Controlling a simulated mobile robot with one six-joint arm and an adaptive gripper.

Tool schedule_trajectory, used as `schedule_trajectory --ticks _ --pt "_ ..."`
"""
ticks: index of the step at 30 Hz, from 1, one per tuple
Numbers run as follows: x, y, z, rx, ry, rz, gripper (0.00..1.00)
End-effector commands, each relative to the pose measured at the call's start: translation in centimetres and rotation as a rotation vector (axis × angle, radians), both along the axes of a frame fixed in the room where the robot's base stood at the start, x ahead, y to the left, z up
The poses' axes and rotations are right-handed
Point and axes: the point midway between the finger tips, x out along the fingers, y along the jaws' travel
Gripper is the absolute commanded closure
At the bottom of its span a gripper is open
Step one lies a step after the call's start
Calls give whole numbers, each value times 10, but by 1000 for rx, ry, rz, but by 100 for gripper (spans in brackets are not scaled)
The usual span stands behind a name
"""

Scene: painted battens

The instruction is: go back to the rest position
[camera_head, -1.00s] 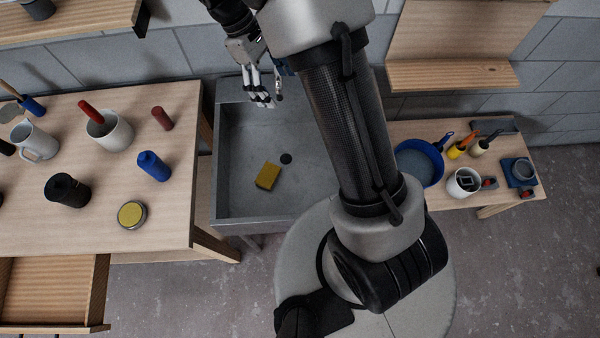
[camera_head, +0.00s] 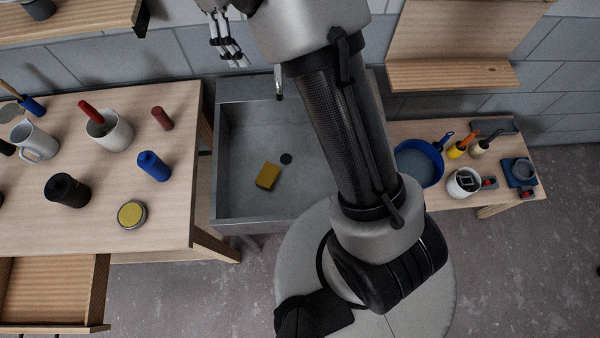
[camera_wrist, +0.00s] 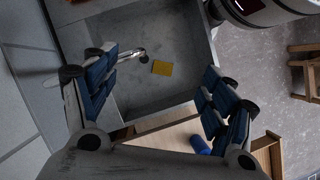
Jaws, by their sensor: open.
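My gripper (camera_head: 229,50) is at the top of the head view, above and behind the grey sink (camera_head: 222,170), in front of the wall. In the wrist view its two blue-padded fingers (camera_wrist: 155,95) are spread apart with nothing held between them. A yellow sponge-like block (camera_head: 267,175) lies on the sink floor beside the dark drain (camera_head: 286,158). The block also shows in the wrist view (camera_wrist: 162,68), beyond the fingers. My arm hides part of the sink's right side in the head view.
The left table (camera_head: 100,225) bears a white mug (camera_head: 34,140), a white pot (camera_head: 110,132), a blue cylinder (camera_head: 153,166), a black jar (camera_head: 66,190) and a yellow-topped tin (camera_head: 131,214). An open drawer (camera_head: 50,290) juts below. The right bench holds a blue pan (camera_head: 420,163). A tap (camera_head: 279,82) stands behind the sink.

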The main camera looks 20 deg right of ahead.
Motion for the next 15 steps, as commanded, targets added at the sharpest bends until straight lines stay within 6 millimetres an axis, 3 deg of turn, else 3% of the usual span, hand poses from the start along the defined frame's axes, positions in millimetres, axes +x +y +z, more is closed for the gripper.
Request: schedule_trajectory --ticks 11,15 --pt "-1 -1 0 1 -5 -3 23" --pt "-13 -6 5 16 -57 -39 23"
